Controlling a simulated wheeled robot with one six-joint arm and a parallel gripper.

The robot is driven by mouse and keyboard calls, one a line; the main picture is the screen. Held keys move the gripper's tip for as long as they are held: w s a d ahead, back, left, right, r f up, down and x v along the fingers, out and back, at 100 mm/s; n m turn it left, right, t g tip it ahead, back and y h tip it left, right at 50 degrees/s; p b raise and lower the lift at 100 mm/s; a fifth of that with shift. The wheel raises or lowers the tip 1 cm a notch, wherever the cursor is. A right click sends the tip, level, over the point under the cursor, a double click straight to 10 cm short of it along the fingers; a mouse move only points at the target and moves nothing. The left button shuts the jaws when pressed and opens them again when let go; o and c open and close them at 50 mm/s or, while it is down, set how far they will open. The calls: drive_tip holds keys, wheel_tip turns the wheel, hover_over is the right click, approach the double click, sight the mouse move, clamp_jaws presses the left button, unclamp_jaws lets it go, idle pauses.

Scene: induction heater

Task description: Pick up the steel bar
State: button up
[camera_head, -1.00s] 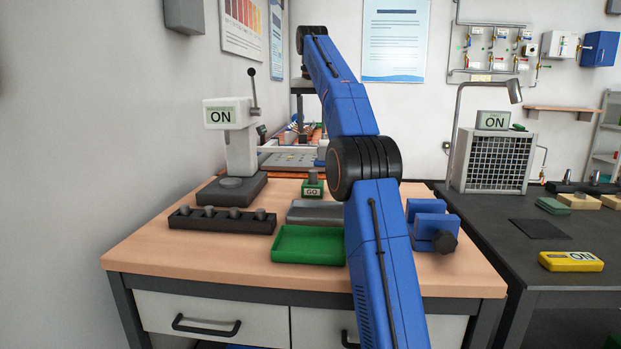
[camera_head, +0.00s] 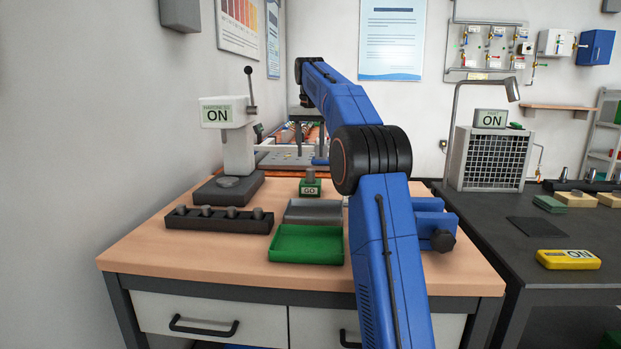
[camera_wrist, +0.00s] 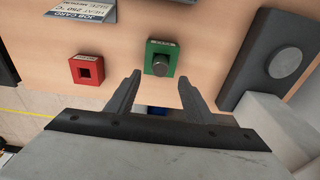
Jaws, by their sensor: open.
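A short grey steel bar (camera_wrist: 159,67) stands upright in a green block (camera_wrist: 161,52) in the wrist view. In the head view this bar (camera_head: 310,176) sits in the block labelled GO (camera_head: 310,189). Similar short grey bars (camera_head: 232,213) stand in a dark rack (camera_head: 220,225) at the front left. The pictures do not mark which bar the task means. My gripper (camera_wrist: 157,88) is open and empty, and the green block shows beyond and between its fingertips in the wrist view. The gripper is hard to make out in the head view.
A red block with a square hole (camera_wrist: 87,69) is beside the green block in the wrist view. The tester (camera_head: 237,150) stands at the left. A green tray (camera_head: 305,245), a grey tray (camera_head: 313,212) and a blue vise (camera_head: 432,225) are also on the bench.

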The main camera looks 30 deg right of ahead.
sight(311, 170)
drive_tip(key=shift+w+d+f, duration=0.1)
drive_tip(key=shift+w+f, duration=0.1)
drive_tip(key=shift+f, duration=1.2)
drive_tip(key=shift+w+d+f, duration=0.1)
drive_tip(key=shift+w+f, duration=0.05)
drive_tip(key=shift+f, duration=1.3)
drive_tip(key=shift+w+d+f, duration=0.1)
drive_tip(key=shift+w+f, duration=0.1)
drive_tip(key=shift+f, duration=1.2)
clamp_jaws()
